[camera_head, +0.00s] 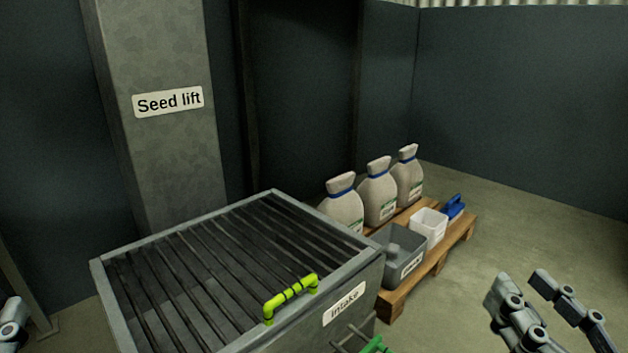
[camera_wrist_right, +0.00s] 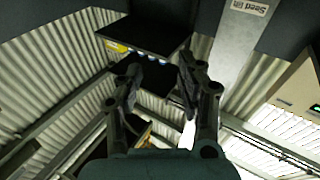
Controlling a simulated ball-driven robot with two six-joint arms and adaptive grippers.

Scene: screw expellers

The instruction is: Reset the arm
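My right gripper (camera_head: 520,290) is at the lower right of the head view, above the bare floor and apart from everything. Its two fingers are spread with nothing between them. In the right wrist view, the same gripper (camera_wrist_right: 158,75) points up toward the corrugated roof, its fingers apart and empty. Only a small part of my left gripper (camera_head: 12,318) shows at the lower left edge of the head view. Its fingertips are cut off there.
The intake box (camera_head: 105,290) with a barred top and a green handle (camera_head: 290,297) stands in front. Behind it, a wooden pallet (camera_head: 455,247) holds several sacks (camera_head: 378,195), a grey bin (camera_head: 402,262), a white bin (camera_head: 429,229) and a blue item (camera_head: 454,208). Floor on the right is clear.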

